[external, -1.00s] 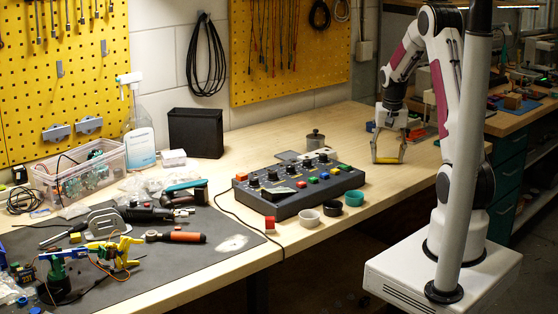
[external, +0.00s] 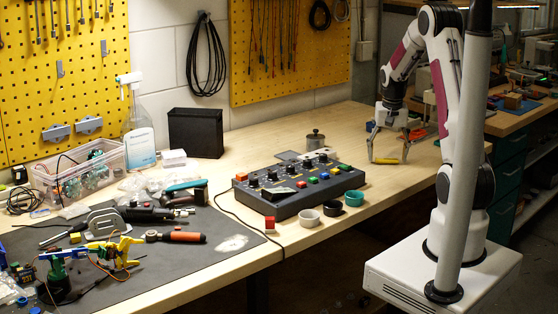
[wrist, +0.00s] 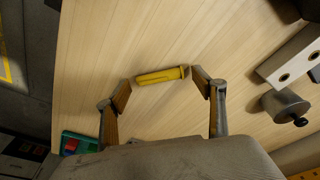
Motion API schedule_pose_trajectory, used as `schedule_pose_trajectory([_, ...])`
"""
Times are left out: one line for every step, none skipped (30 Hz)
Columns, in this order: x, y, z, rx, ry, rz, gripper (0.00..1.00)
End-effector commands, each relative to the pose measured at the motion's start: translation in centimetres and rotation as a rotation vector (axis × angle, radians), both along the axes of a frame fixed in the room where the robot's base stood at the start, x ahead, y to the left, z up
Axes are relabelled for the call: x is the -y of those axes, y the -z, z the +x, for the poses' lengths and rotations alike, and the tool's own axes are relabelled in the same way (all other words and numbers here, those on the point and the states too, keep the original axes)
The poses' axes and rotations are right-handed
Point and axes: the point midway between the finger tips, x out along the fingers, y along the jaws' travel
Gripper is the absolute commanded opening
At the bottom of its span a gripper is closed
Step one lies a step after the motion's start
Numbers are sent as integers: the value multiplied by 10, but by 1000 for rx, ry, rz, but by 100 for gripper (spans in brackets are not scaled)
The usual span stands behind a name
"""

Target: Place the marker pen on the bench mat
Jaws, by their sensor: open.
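The marker pen (wrist: 160,76) is a short yellow cylinder lying on the bare wood of the bench. In the external view the pen (external: 387,161) lies at the far right part of the bench, below my gripper (external: 389,150). In the wrist view my gripper (wrist: 160,90) is open, with one finger near each end of the pen and small gaps showing. The bench mat (external: 200,262) is dark grey and covers the near left part of the bench, with tools and parts on it.
A dark control box (external: 298,184) with knobs and coloured buttons stands between the pen and the mat. A metal pot (external: 315,140) stands behind the box.

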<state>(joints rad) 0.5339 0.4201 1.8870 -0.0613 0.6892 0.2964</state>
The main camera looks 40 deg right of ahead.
Motion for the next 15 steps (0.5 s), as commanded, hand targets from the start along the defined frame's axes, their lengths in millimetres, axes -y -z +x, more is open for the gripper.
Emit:
schedule_pose_trajectory([0, -4, 0, 1, 0, -1, 69])
schedule_pose_trajectory([-1, -6, 0, 1, 0, -1, 69])
schedule_pose_trajectory([-1, -9, -1, 1, 0, -1, 69])
schedule_pose_trajectory([-1, -12, -1, 2, 0, -1, 69])
schedule_pose_trajectory([-1, -15, -1, 2, 0, -1, 69])
schedule_pose_trajectory([-2, -20, -2, 2, 0, -1, 69])
schedule_pose_trajectory([-3, -23, -2, 2, 0, -1, 69])
schedule_pose_trajectory([-3, -27, -2, 2, 0, -1, 69])
schedule_pose_trajectory([-3, -32, -3, 3, 0, -1, 69])
schedule_pose_trajectory([-4, -36, -3, 3, 0, -1, 69])
schedule_pose_trajectory([-4, -40, -3, 4, 0, -2, 69])
schedule_pose_trajectory([-5, -45, -4, 3, 0, -1, 69])
schedule_pose_trajectory([-5, -48, -5, 2, 0, -1, 69])
schedule_pose_trajectory([-6, -52, -5, 3, 0, -1, 69])
schedule_pose_trajectory([-6, -56, -5, 2, 0, -1, 69])
